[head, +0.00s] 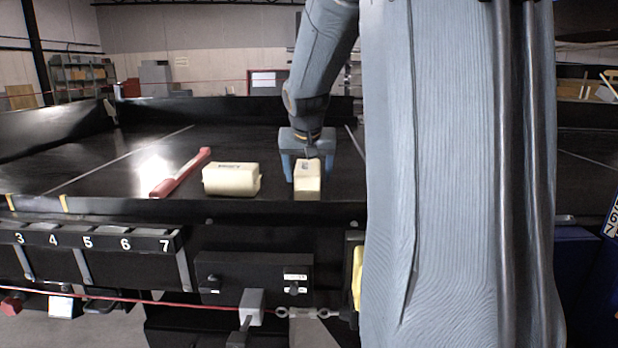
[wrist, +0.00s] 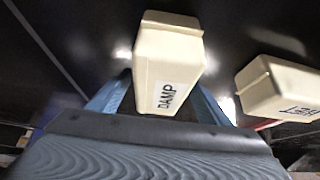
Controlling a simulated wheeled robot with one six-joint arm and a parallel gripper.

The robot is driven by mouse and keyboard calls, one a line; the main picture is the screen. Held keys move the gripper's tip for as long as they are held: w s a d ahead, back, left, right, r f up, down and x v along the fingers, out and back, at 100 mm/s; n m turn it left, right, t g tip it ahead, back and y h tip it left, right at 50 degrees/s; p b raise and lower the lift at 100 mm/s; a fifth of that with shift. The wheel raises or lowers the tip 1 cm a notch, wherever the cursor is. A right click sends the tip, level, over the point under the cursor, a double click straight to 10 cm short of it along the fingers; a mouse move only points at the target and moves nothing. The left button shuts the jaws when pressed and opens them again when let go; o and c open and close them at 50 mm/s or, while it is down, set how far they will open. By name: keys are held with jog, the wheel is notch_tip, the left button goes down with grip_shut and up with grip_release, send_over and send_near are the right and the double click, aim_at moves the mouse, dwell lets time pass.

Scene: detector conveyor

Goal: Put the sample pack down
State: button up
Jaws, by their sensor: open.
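A cream pack (head: 308,184) stands on the black conveyor near its front edge. In the wrist view the same pack (wrist: 168,58) shows a white label reading DAMP. My gripper (head: 309,166) is above and around it, with one blue finger on each side. The fingers are open; whether either touches the pack I cannot tell. A second cream pack (head: 231,179) lies on the belt to the left, with dark print on it; it also shows at the right of the wrist view (wrist: 280,92), its label partly cut off.
The dark conveyor belt (head: 110,160) is clear farther back and left. Numbered bins (head: 90,242) and a red cord (head: 150,301) run along the front below the belt.

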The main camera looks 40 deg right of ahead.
jog(key=b+v, duration=0.2)
jog(key=v, duration=0.9)
